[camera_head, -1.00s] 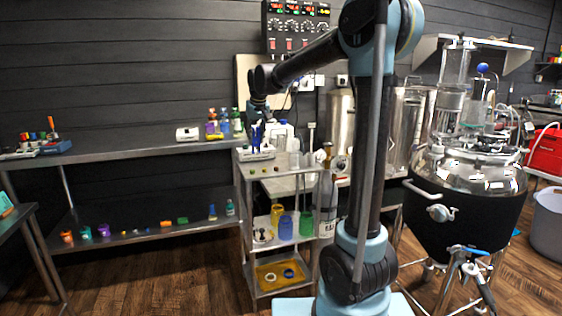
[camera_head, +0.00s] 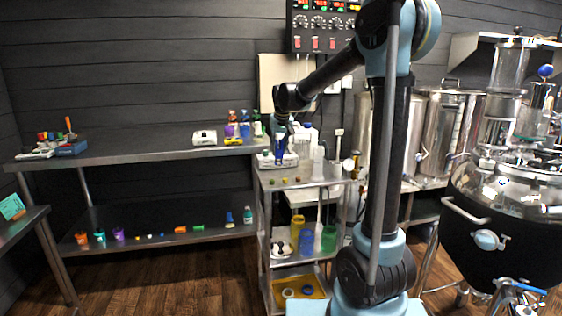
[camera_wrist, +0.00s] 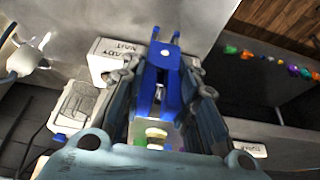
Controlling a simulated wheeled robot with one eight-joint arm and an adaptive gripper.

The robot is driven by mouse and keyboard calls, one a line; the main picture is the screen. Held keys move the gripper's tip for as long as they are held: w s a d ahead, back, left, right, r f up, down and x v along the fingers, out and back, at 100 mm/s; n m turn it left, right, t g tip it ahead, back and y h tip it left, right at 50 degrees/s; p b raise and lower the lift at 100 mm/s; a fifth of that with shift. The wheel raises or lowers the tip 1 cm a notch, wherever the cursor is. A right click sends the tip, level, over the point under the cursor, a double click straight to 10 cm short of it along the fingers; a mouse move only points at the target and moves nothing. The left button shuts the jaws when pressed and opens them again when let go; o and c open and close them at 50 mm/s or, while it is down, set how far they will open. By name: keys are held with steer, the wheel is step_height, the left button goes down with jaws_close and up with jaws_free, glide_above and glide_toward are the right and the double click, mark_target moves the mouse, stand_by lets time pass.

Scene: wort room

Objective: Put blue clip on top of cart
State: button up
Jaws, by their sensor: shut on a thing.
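The blue clip (camera_wrist: 161,72) is pinched between the two fingers of my gripper (camera_wrist: 166,100) in the wrist view, its forked end pointing up in the picture. In the head view my gripper (camera_head: 281,128) points down over the back left of the cart (camera_head: 325,181), with the blue clip (camera_head: 280,150) just below it. The clip appears in front of a white box (camera_head: 266,160) on the cart top. I cannot tell whether the clip touches anything below.
The cart top also holds white bottles (camera_head: 305,136) and small coloured pieces. A steel bench (camera_head: 140,150) stands left, with several coloured items on its lower shelf. A large black kettle (camera_head: 490,232) stands right. Bare cart top shows toward the front.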

mark_target(279, 154)
steer(key=shift+f, duration=2.25)
steer(key=o, duration=1.1)
steer(key=shift+c, duration=0.2)
steer(key=v, duration=1.2)
steer(key=s+d+f, duration=0.3)
steer(key=s+d, duration=0.6)
steer(key=s+d+f+m, duration=0.1)
steer(key=s+d+f, duration=0.3)
steer(key=s, duration=0.5)
steer(key=s+d+f+m+g, duration=0.1)
steer(key=s+d+f, duration=0.4)
steer(key=s+f, duration=0.4)
steer(key=s+d+f+m+g+h, duration=0.1)
steer(key=s+d+f, duration=0.4)
steer(key=s, duration=0.5)
steer(key=shift+f, duration=0.95)
